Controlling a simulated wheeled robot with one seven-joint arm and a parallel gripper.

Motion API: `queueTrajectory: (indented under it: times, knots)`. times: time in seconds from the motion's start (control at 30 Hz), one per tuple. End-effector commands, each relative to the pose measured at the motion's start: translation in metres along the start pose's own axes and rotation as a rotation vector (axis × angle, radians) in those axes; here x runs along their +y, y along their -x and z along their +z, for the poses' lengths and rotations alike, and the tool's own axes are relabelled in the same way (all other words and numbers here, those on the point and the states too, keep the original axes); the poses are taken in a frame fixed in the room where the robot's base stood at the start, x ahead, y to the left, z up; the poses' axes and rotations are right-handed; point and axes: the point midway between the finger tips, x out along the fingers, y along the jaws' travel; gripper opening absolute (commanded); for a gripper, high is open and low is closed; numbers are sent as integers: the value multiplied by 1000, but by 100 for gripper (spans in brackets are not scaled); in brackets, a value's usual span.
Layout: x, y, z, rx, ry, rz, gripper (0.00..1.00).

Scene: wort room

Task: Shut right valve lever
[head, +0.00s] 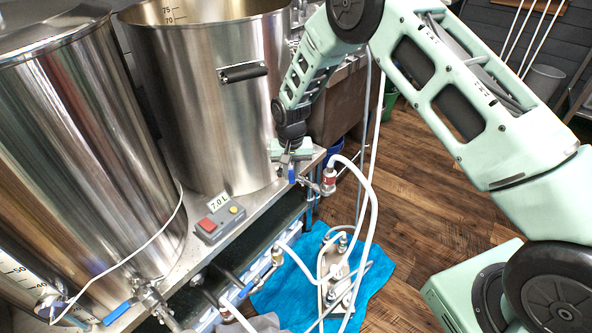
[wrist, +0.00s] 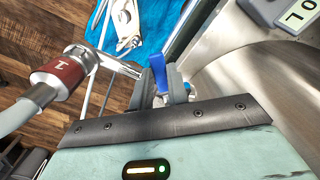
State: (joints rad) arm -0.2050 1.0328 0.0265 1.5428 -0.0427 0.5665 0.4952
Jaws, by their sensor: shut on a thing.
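The right valve lever is a small blue handle (head: 292,174) on the metal valve (head: 308,184) at the lower right of the middle steel pot (head: 205,110). In the wrist view the blue lever (wrist: 158,72) stands between the two dark fingers. My gripper (head: 288,162) reaches down to it beside the pot's wall, and it also shows in the wrist view (wrist: 167,85). It is shut on the lever. The fingers hide the lever's lower part. A white hose with a red coupling (wrist: 62,74) joins the valve at its outer end.
Another blue lever (head: 119,312) sits on the left pot's (head: 75,150) valve. A grey control box with red and yellow buttons (head: 220,226) stands on the bench edge. White hoses (head: 366,240) hang over a metal plate unit (head: 338,270) on a blue towel (head: 290,292).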

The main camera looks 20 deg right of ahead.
Motion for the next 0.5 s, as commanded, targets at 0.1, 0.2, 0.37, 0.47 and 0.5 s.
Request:
queueTrajectory:
  times: [0.1,0.2,0.37,0.47,0.5]
  knots:
    - [-4,0,0,0,-52,1,0]
    - [-6,0,0,-1,-82,1,0]
    - [-8,0,0,-1,-112,0,0]
    - [-8,0,0,-1,-119,0,0]
    - [-8,0,0,-1,-120,0,0]
